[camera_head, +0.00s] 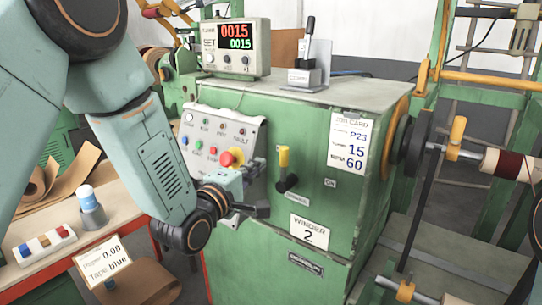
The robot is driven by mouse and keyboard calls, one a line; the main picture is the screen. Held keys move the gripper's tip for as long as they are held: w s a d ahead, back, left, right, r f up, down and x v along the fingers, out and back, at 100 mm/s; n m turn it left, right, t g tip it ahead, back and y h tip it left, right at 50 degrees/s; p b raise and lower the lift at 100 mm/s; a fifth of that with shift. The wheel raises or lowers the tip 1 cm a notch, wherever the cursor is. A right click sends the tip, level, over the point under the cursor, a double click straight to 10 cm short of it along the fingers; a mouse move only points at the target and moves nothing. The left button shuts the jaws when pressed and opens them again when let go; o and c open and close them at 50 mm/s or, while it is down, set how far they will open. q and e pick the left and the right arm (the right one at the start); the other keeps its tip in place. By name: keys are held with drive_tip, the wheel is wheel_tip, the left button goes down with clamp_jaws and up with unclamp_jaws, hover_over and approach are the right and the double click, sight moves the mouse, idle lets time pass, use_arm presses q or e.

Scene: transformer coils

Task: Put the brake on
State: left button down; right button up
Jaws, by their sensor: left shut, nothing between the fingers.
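A small lever with a yellow grip (283,157) and a black pivot sits on the front of the green winder cabinet (335,225). Its grip points up, and a small ON label (330,182) is to its right. Another lever with a black handle (308,38) stands nearly upright on a grey base on the cabinet top. I cannot tell for sure which is the brake. My left gripper (258,190) is shut and empty, just left of the yellow-grip lever, in front of the button panel, apparently apart from the lever. My right gripper is not seen.
The button panel (213,127) has a red emergency button (228,159) close to my left gripper. A counter display (236,47) stands on top. A job card (348,144) is on the cabinet. The winding shaft with a coil (507,165) is at right. A bench (30,225) with parts is at left.

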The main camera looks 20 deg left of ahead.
sight(287, 166)
use_arm(q)
drive_tip(key=x, duration=0.7)
drive_tip(key=shift+w+d+f, duration=0.1)
drive_tip(key=shift+w+f, duration=0.05)
drive_tip(key=shift+w, duration=0.15)
drive_tip(key=shift+s, duration=0.2)
